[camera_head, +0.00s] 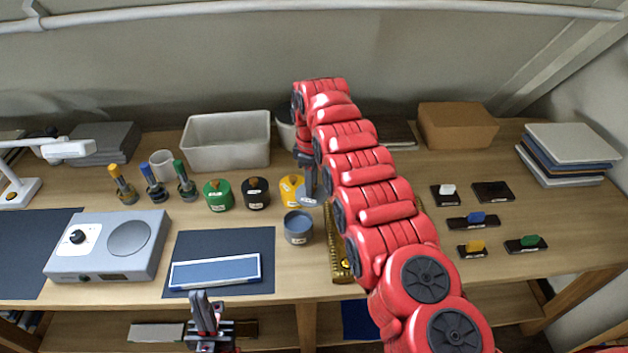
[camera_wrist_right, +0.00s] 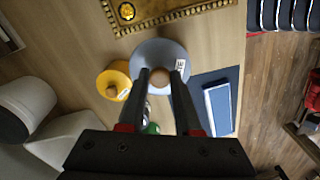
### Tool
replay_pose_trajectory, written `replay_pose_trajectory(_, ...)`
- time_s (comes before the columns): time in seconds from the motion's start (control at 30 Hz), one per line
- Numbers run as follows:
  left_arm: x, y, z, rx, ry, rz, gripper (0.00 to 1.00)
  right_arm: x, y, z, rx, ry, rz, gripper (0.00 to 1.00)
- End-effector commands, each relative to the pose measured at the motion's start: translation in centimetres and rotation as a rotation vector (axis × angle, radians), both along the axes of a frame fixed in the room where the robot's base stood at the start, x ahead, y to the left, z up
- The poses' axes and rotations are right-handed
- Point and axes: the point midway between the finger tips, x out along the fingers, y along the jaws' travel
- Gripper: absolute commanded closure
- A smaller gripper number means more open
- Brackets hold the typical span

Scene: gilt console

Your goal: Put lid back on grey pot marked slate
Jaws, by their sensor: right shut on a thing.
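The grey pot (camera_head: 298,229) stands on the table without its lid, its blue-grey inside showing and a small label on its front. My right gripper (camera_head: 308,190) is shut on the knob of the blue-grey lid (camera_head: 309,201), holding it behind the pot, beside the yellow pot (camera_head: 291,188). In the right wrist view the lid (camera_wrist_right: 150,50) hangs under the fingers, its round knob (camera_wrist_right: 160,77) between the fingertips; the grey pot cannot be made out there. My left gripper (camera_head: 208,308) is empty at the table's front edge, its fingers apart.
Lidded green (camera_head: 218,195) and black (camera_head: 256,193) pots stand left of the yellow one. A gilt ornate panel (camera_head: 340,262) lies right of the grey pot, partly hidden by my arm. A dark mat (camera_head: 225,246) with a blue-and-white tray (camera_head: 215,272) lies front left.

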Motion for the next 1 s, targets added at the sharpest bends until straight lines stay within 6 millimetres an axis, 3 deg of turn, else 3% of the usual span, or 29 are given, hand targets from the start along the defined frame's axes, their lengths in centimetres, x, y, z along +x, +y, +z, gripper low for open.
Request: replay_pose_trajectory(1.0,0.0,0.0,0.3,0.0,0.0,0.0,1.0,-0.3,1.1,-0.5,0.002,-0.004,0.095,1.0)
